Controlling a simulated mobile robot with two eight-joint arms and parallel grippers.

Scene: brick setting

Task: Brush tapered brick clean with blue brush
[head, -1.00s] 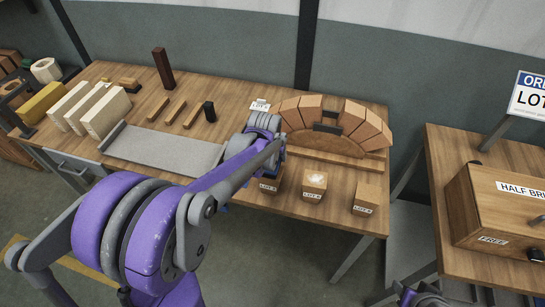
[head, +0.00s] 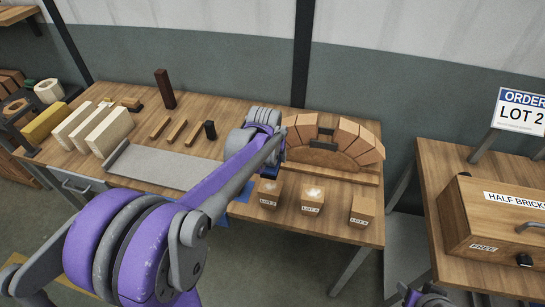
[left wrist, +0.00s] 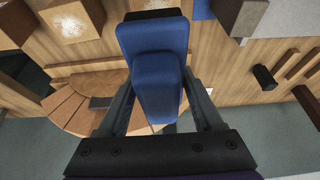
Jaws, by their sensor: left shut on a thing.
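My left gripper (left wrist: 157,84) is shut on the blue brush (left wrist: 158,52), which fills the space between its fingers in the left wrist view. A tan brick with a whitish dusty patch (head: 312,199) stands at the table's front edge, between two other labelled bricks (head: 268,197) (head: 362,210). A dusty brick also shows at the upper left of the left wrist view (left wrist: 73,19), apart from the brush. My right gripper is out of view.
An arch of tapered bricks (head: 366,146) with a dark gap at its top stands on the table (head: 236,101). A grey slab (head: 150,164), pale blocks (head: 110,131) and wooden strips (head: 178,131) lie left. A half-brick crate (head: 490,245) is on the right table.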

